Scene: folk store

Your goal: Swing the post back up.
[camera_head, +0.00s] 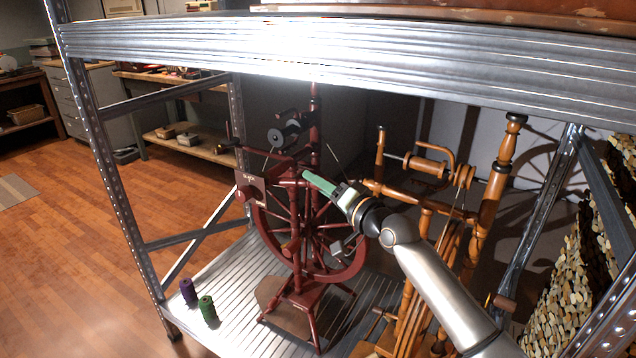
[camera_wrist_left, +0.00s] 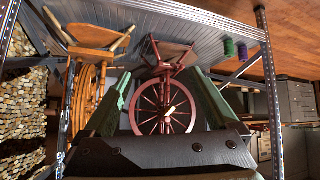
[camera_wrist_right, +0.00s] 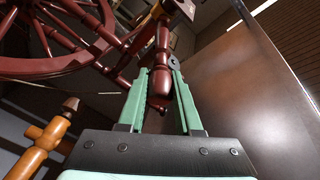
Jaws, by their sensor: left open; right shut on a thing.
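A dark red spinning wheel (camera_head: 300,225) stands on the ribbed metal shelf. My right gripper (camera_head: 308,176) reaches in from the right to its upper part. In the right wrist view its green fingers are shut on a turned dark red post (camera_wrist_right: 161,62), with the rounded end between them. The post's joint is hard to make out in the head view. My left gripper (camera_wrist_left: 162,75) shows in the left wrist view, open and empty, with the red wheel (camera_wrist_left: 165,108) beyond its fingers. I cannot make it out in the head view.
A light wooden spinning wheel (camera_head: 430,170) stands close on the right. A purple spool (camera_head: 188,291) and a green spool (camera_head: 208,309) stand at the shelf's front left. A metal beam (camera_head: 330,50) crosses above. Metal uprights (camera_head: 110,170) frame the shelf; the floor left is clear.

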